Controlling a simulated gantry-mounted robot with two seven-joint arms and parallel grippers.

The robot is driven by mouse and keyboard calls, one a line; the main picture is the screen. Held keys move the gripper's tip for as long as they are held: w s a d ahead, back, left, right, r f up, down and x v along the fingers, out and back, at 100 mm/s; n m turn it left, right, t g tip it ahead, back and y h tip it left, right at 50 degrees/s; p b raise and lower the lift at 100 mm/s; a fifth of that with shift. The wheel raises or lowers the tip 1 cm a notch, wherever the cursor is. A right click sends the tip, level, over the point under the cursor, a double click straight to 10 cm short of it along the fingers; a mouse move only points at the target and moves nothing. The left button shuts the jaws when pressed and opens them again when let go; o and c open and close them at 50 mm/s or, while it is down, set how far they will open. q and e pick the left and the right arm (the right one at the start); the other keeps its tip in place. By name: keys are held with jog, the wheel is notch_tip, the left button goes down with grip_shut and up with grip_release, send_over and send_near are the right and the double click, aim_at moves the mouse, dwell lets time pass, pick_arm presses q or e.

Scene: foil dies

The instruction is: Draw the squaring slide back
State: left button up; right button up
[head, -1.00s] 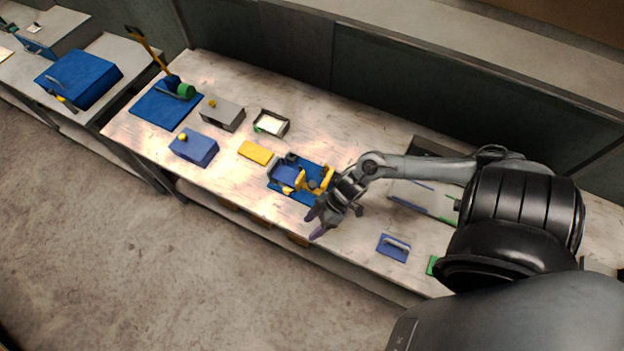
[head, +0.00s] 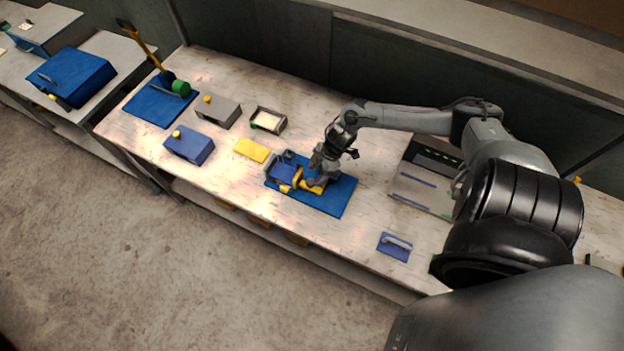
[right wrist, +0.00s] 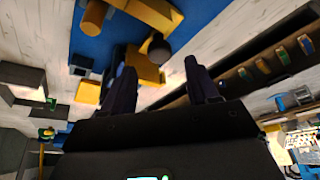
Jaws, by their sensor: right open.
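The fixture stands mid-table on a blue base plate (head: 335,198). It carries a blue block (head: 283,174) and yellow parts (head: 312,187); I cannot tell for sure which part is the squaring slide. My right gripper (head: 316,172) is at the yellow parts and hides some of them. In the right wrist view its two dark fingers (right wrist: 161,80) stand apart. A yellow block (right wrist: 143,66) with a dark round knob (right wrist: 160,48) shows near and between the fingertips. I cannot tell whether they touch it. My left gripper is not in view.
A yellow bar (head: 252,149), a blue box (head: 189,146), a grey box (head: 218,111) and a small tray (head: 268,121) stand left of the fixture. A blue handled plate (head: 395,246) lies at the front right. The tabletop between it and the fixture is clear.

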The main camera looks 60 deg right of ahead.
aim_at(311, 182)
jog(key=shift+x, duration=2.25)
grip_shut()
